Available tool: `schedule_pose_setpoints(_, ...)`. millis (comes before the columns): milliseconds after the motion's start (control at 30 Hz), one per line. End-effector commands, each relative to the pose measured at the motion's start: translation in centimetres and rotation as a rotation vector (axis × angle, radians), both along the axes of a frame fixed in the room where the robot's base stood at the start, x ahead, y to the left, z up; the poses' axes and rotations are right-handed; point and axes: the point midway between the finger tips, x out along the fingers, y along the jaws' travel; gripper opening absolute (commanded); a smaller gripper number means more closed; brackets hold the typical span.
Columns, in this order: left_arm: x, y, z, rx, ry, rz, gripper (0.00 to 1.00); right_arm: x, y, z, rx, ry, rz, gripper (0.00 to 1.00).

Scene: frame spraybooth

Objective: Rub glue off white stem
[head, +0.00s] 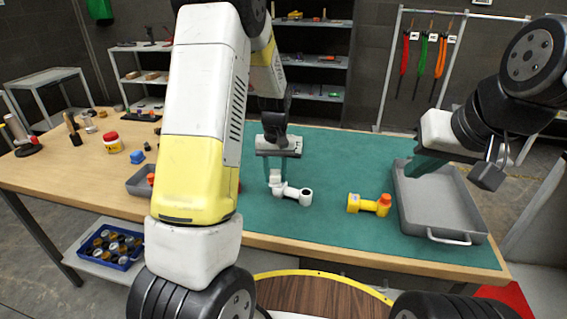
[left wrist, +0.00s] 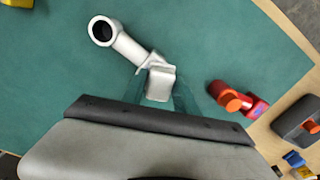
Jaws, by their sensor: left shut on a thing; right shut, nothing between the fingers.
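The white stem (head: 292,192) lies on the green mat near the middle of the table, its round open end to the right. In the left wrist view the stem (left wrist: 125,45) shows its dark open end at upper left. My left gripper (head: 277,172) points down and is shut on a small pale pad-like piece (left wrist: 160,83), which meets the stem's near end. I cannot tell whether they press together. No glue can be made out at this size. My right gripper (head: 426,165) is shut and empty above the grey tray.
The grey tray (head: 440,238) stands at the mat's right. A yellow stem with an orange cap (head: 369,204) lies left of it. A red stem (left wrist: 236,98) and a grey bin (left wrist: 298,120) show in the left wrist view. Mat between the white and yellow stems is clear.

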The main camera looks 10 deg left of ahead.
Motion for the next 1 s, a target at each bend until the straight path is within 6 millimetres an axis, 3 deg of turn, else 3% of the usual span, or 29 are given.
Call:
schedule_pose_setpoints(500, -1.0, -3.6, 0.1, 0.000, 0.000, -0.001, 0.00, 0.0, 0.0, 0.0, 0.000, 0.000, 0.000, 0.00)
schedule_pose_setpoints(767, -0.8, -3.0, -0.2, 0.000, 0.000, 0.001, 0.00, 0.0, 0.0, 0.0, 0.000, 0.000, 0.000, 0.00)
schedule_pose_setpoints(1000, -0.3, -0.9, -0.4, 0.002, 0.002, 0.003, 0.00, 0.0, 0.0, 0.0, 0.000, 0.000, 0.000, 0.00)
